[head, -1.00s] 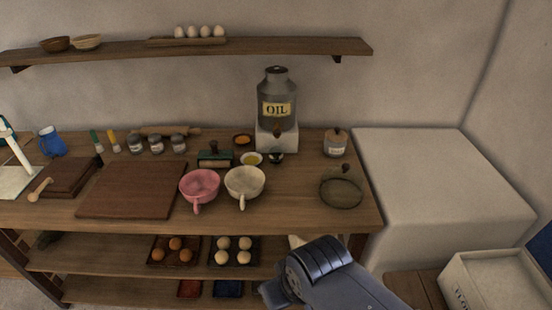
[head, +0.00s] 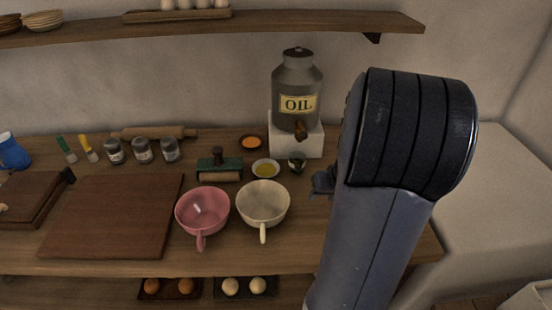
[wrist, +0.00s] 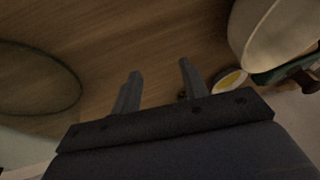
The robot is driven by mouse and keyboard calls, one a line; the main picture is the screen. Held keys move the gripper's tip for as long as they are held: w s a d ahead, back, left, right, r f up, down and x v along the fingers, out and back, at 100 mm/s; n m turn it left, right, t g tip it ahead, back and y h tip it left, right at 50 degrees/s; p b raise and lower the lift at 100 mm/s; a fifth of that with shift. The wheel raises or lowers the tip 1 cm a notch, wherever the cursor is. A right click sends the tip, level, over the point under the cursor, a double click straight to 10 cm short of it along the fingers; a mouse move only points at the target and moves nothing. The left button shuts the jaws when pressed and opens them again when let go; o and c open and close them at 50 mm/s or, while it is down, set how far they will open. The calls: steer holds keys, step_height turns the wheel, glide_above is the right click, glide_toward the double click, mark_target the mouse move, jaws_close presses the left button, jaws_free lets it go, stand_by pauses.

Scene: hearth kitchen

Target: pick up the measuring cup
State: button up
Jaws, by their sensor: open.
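A small dark cup-like thing (head: 297,162), probably the measuring cup, stands on the wooden counter below the oil can's tap. It is too small to make out fully. In the wrist view a small dark bit (wrist: 182,96) shows by the right finger; I cannot tell if it is the same thing. My gripper (wrist: 159,82) is open and empty, above the counter. In the head view only a dark part of it (head: 323,182) shows left of my arm, to the right of the cream cup (head: 263,205). A pink cup (head: 203,212) stands beside that; both have handles toward the front.
The oil can (head: 297,90) stands on a white block (head: 306,143) behind. A dish of yellow oil (head: 265,169) and a green roller tool (head: 219,167) are close by. A round glass thing (wrist: 35,80) lies left in the wrist view. A board (head: 112,216) lies left.

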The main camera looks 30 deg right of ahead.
steer(key=shift+w+d+f, duration=0.35)
steer(key=shift+d+f, duration=0.1)
steer(key=shift+d, duration=0.25)
steer(key=shift+w+d, duration=0.15)
steer(key=shift+w, duration=0.25)
steer(key=w+p, duration=0.1)
steer(key=w, duration=0.2)
steer(key=w+p, duration=0.1)
steer(key=w, duration=0.3)
steer(key=w+p, duration=0.2)
steer(key=w, duration=0.2)
steer(key=shift+w+a+r, duration=0.1)
steer(key=shift+a, duration=0.15)
steer(key=shift+w+f, duration=0.35)
steer(key=shift+f, duration=0.3)
steer(key=shift+c, duration=0.5)
jaws_close()
